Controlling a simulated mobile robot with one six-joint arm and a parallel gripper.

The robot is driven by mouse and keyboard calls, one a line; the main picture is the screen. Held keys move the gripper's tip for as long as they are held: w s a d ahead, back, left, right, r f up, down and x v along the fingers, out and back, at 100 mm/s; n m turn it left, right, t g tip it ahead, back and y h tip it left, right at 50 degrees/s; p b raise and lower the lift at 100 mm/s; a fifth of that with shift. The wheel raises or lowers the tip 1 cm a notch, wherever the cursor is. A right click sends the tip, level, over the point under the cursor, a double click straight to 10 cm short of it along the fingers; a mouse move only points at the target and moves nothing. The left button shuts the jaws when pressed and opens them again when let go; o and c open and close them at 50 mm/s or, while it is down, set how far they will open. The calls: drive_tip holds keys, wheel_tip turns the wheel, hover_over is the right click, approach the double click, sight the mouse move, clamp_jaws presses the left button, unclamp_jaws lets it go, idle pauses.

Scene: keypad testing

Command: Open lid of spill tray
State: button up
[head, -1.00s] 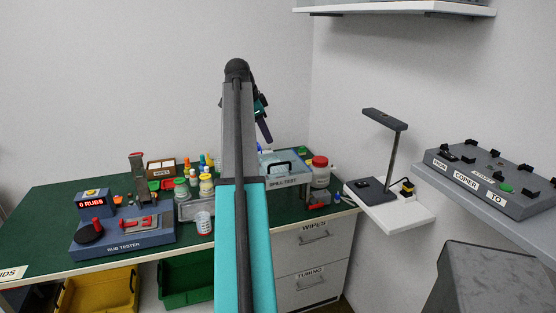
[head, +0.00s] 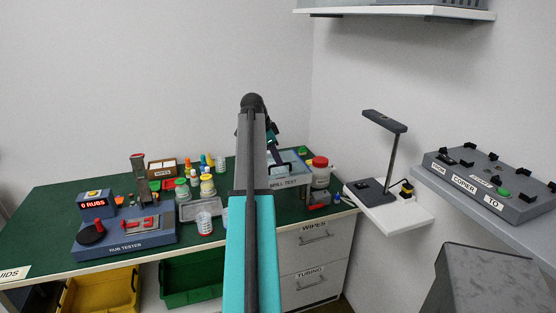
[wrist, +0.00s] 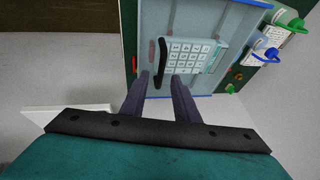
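The spill tray (head: 287,183), a pale box labelled "SPILL TEST", stands at the right end of the green bench, partly hidden by my arm. In the wrist view, the tray (wrist: 200,18) has a clear lid with a dark curved handle (wrist: 161,58). A white keypad (wrist: 188,57) shows beside the handle. My gripper (wrist: 160,74) is open and empty. Its two dark fingers point at the tray, and the handle's lower end appears between them; how far apart they are in depth is unclear.
A red-capped jar (head: 320,172) stands right of the tray. Several bottles (head: 190,186) stand to its left, with the rub tester (head: 125,233) farther left. A lamp stand (head: 385,190) is on a white shelf at right.

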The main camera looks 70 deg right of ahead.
drive_tip(key=shift+x, duration=1.1)
clamp_jaws()
